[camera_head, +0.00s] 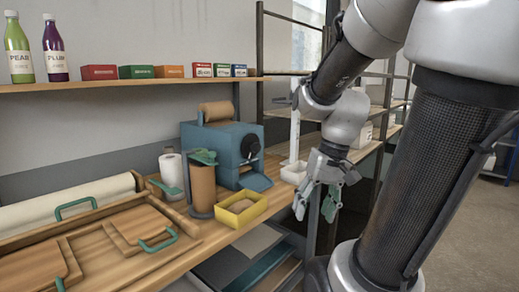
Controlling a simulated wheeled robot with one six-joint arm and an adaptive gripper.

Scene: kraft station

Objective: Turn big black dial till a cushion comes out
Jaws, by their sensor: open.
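A blue machine (222,148) stands on the wooden bench against the wall, with a brown paper roll (215,111) on top. The big black dial (250,145) is on the machine's right-hand face and is in clear view. No cushion shows at the machine's front opening. My gripper (316,212) hangs pointing down, to the right of the machine and lower than the dial, beyond the bench's front edge. It is open and empty, and apart from the dial.
A yellow tray (241,210), a brown roll on a stand (202,186) and a white roll (171,172) stand left of my gripper. A wooden shelf (130,86) with bottles and small boxes runs above. A metal rack (375,130) stands behind my arm.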

